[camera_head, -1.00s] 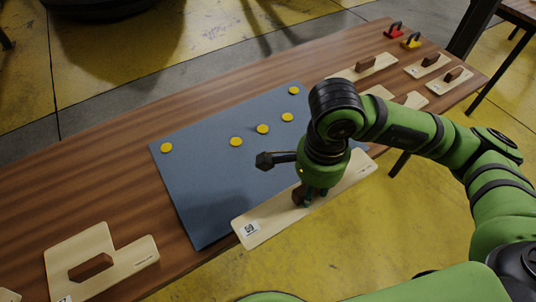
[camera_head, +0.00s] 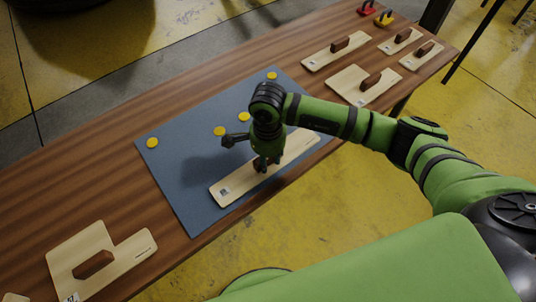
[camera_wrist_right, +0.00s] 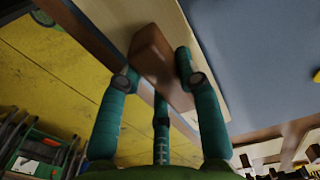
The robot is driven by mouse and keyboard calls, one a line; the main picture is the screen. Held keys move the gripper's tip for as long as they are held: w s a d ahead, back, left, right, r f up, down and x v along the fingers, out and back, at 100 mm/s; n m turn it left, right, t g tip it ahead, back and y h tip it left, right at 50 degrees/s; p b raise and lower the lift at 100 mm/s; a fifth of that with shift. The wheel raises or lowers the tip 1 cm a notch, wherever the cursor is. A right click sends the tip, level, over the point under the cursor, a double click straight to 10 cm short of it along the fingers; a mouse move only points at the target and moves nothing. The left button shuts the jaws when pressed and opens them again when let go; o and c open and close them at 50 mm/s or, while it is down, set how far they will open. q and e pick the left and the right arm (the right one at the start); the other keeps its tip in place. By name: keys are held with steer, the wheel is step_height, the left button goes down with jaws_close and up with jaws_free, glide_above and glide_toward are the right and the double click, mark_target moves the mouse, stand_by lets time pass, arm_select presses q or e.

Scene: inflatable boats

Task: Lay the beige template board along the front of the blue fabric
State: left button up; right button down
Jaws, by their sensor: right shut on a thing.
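The long beige template board (camera_head: 230,187) with a brown handle is over the front part of the blue fabric (camera_head: 178,178), roughly in line with its front edge. A strip of fabric shows in front of its left end. I cannot tell whether the board touches the fabric or hovers just above it. My right gripper (camera_head: 262,164) is shut on the board's brown handle, from above. In the right wrist view, its teal fingers close around the handle (camera_wrist_right: 152,52), with blue fabric beyond the board. My left gripper is not in view.
Several yellow discs (camera_head: 152,143) rest on the fabric. An L-shaped beige board (camera_head: 80,243) lies at the table's left. More handled boards (camera_head: 336,50) and red and yellow handled items (camera_head: 384,18) lie at the far right. The wooden table (camera_head: 60,175) has bare room left of the fabric.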

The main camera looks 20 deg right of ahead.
steer(key=shift+f+b, duration=0.2)
steer(key=shift+b, duration=0.1)
steer(key=c, duration=0.9)
jaws_free()
steer(key=shift+o, duration=0.2)
steer(key=shift+r, duration=0.2)
step_height(320, 180, up, 12)
steer(key=b, duration=0.3)
